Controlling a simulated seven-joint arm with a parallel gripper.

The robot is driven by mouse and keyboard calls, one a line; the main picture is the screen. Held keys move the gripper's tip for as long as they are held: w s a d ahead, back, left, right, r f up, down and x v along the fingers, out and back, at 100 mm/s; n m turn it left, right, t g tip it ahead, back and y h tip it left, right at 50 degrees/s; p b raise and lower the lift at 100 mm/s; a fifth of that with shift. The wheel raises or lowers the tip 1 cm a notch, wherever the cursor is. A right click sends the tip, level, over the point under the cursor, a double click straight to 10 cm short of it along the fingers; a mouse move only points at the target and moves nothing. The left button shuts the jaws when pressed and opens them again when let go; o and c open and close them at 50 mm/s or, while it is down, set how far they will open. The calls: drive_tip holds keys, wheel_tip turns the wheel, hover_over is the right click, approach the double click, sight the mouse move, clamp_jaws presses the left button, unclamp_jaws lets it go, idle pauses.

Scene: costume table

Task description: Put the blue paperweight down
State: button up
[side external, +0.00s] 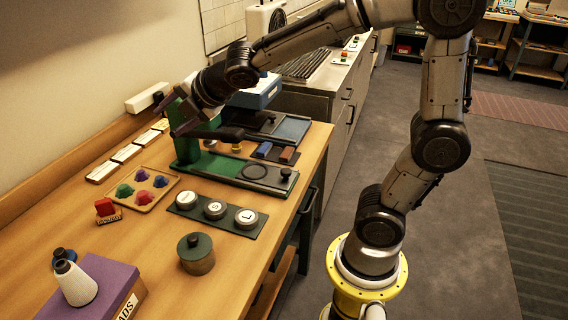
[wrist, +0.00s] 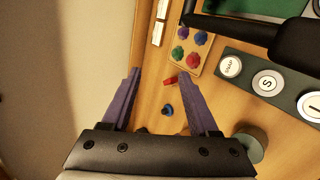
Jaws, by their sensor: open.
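A blue faceted lump, which looks like the blue paperweight (side external: 160,181), rests in a shallow wooden tray (side external: 150,206) beside purple, green and red ones. It also shows in the wrist view (wrist: 201,38), at the tray's upper right. My gripper (wrist: 158,80) is open, with its two purple fingers spread apart and nothing between them. In the side view my gripper (side external: 172,103) is raised near the wall at the table's back, above and beyond the tray. Its fingertips are hard to make out there.
A green press (side external: 188,147) with a dark lever stands close to my gripper. Round lettered weights (side external: 215,209) sit on a dark strip. A red stamp (side external: 105,208), a lidded round pot (side external: 196,255) and a purple box (side external: 98,299) are nearer the front. Bare wood lies between them.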

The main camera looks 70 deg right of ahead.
drive_tip(key=s+f+m+g, duration=0.2)
drive_tip(key=s+m, duration=0.7)
drive_tip(key=s, duration=0.4)
drive_tip(key=s+f+m+g, duration=0.2)
drive_tip(key=s+m+g, duration=0.1)
drive_tip(key=s+m, duration=0.7)
drive_tip(key=s, duration=0.3)
drive_tip(key=shift+s+a+f+y, duration=0.15)
drive_tip(key=shift+s+f+y, duration=0.15)
drive_tip(key=shift+s+y, duration=0.1)
